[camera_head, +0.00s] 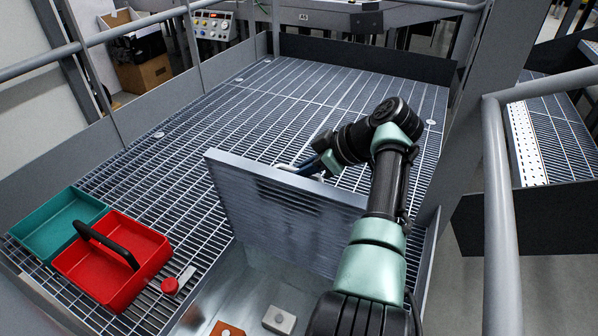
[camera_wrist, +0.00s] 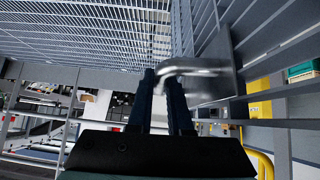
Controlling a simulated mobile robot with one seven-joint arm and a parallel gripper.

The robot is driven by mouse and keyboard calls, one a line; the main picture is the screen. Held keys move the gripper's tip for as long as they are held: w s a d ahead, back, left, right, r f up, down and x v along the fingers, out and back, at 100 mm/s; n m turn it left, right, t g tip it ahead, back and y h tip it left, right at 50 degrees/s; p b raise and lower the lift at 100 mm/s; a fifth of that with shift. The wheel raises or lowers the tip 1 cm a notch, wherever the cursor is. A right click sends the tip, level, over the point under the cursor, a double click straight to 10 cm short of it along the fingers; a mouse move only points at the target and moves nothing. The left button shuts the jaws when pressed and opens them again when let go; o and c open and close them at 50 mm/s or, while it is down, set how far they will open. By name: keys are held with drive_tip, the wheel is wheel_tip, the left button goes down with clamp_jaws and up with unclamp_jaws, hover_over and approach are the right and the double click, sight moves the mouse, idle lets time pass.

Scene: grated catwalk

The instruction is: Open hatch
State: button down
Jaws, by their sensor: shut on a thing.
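The hatch (camera_head: 290,215) is a grey slatted panel in the grating. It stands raised, close to upright, above an open recess (camera_head: 255,285) in the floor. My gripper (camera_head: 300,170) is at the far side of the hatch near its top edge, partly hidden by the panel and my arm. In the wrist view my gripper (camera_wrist: 173,90) is shut on a shiny metal handle (camera_wrist: 196,72), which is fixed to a grey plate on the hatch.
A red tote (camera_head: 113,262) with a black handle and a teal bin (camera_head: 58,222) stand on the grating at left. A red-capped object (camera_head: 171,286) lies near the recess edge. A white block (camera_head: 279,320) sits in the recess. Railings (camera_head: 505,215) border the catwalk. Grating behind the hatch is clear.

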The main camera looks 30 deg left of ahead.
drive_tip(key=c, duration=0.8)
unclamp_jaws()
drive_tip(key=shift+c, duration=0.2)
drive_tip(key=p+v, duration=0.3)
drive_tip(key=v, duration=1)
